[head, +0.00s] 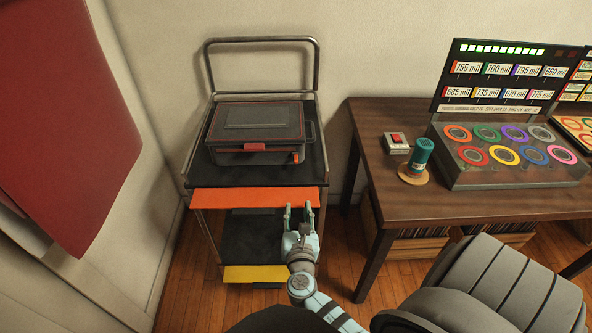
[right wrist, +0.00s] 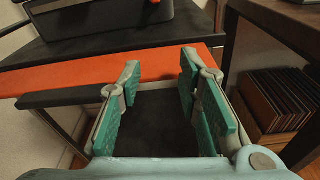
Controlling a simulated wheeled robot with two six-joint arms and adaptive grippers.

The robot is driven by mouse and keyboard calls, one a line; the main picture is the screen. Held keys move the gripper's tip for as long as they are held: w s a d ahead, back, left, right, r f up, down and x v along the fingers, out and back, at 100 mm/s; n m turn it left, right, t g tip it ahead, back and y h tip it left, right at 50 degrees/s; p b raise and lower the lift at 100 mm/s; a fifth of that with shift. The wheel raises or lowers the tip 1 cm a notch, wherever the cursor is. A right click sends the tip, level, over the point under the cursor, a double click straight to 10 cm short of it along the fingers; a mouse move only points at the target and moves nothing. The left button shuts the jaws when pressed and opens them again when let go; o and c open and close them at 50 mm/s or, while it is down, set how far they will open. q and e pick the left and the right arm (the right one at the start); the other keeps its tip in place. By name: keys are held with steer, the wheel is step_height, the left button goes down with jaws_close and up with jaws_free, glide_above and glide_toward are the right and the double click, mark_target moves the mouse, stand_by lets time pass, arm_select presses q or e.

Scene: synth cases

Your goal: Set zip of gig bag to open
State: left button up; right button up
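The gig bag (head: 255,122) is a dark grey flat case with red trim, lying closed on the upper shelf of a cart. A red patch (head: 269,147) sits on its front, and a small orange-red tab (head: 295,158), perhaps the zip pull, is at its front right corner. The bag's lower front also shows in the right wrist view (right wrist: 90,18). My right gripper (head: 299,209) is open and empty, in front of the cart and below the bag, apart from it. Its spread teal fingers (right wrist: 159,66) show in the right wrist view. My left gripper is not in view.
The cart has an orange front edge (head: 255,199), a yellow lower edge (head: 255,274) and a rear handle (head: 262,40). A wooden table (head: 400,205) with a control panel (head: 510,175) and a teal cylinder (head: 420,153) stands right. A chair (head: 490,290) is front right.

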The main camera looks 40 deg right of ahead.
steer(key=n+t+h, duration=0.1)
glide_toward(296, 162)
steer(key=b+x, duration=0.2)
steer(key=x, duration=0.8)
steer(key=shift+f, duration=0.1)
steer(key=shift+c, duration=0.2)
jaws_close()
